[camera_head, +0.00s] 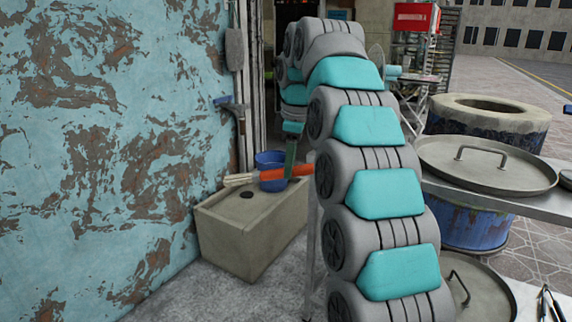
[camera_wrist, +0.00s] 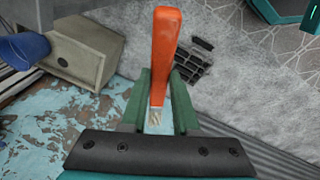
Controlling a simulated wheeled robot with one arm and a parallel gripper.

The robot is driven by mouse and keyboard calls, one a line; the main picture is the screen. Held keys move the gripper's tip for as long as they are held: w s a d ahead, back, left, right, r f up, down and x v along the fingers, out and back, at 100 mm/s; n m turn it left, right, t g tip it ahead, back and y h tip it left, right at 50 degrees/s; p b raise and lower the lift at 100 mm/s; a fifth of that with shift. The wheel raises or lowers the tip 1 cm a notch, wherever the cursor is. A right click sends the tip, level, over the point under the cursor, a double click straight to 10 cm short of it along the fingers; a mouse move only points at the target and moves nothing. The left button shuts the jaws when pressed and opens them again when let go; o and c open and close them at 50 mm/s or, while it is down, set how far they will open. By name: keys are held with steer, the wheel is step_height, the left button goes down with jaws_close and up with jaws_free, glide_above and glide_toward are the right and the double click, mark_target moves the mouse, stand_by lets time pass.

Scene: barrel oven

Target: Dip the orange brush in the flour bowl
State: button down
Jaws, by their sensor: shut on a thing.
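The orange brush (camera_head: 290,172) is held roughly level, its pale bristle end (camera_head: 240,179) pointing left in the head view. My gripper (camera_head: 291,155) is shut on it, with green fingers on its orange part. In the wrist view the orange handle (camera_wrist: 165,50) sticks out past the fingers (camera_wrist: 160,105). A blue bowl (camera_head: 268,158) stands on a beige box. In the head view the brush crosses in front of the bowl; touching or apart, I cannot tell. The bowl (camera_wrist: 25,48) also shows at the left edge of the wrist view. Its inside is hidden.
The beige box (camera_head: 240,237) stands beside a peeling blue wall (camera_head: 100,130). A tool with a blue head (camera_head: 234,105) hangs near the wall. At right, a metal table carries a round lid (camera_head: 487,170), near the barrel oven (camera_head: 490,115). The floor before the box is clear.

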steer(key=shift+w+d+f+h, duration=0.15)
steer(key=shift+d+h, duration=0.15)
steer(key=shift+d, duration=0.15)
steer(key=shift+w+d+f+h, duration=0.1)
steer(key=shift+d+f+h, duration=0.25)
steer(key=shift+d+h, duration=0.15)
stand_by(0.3)
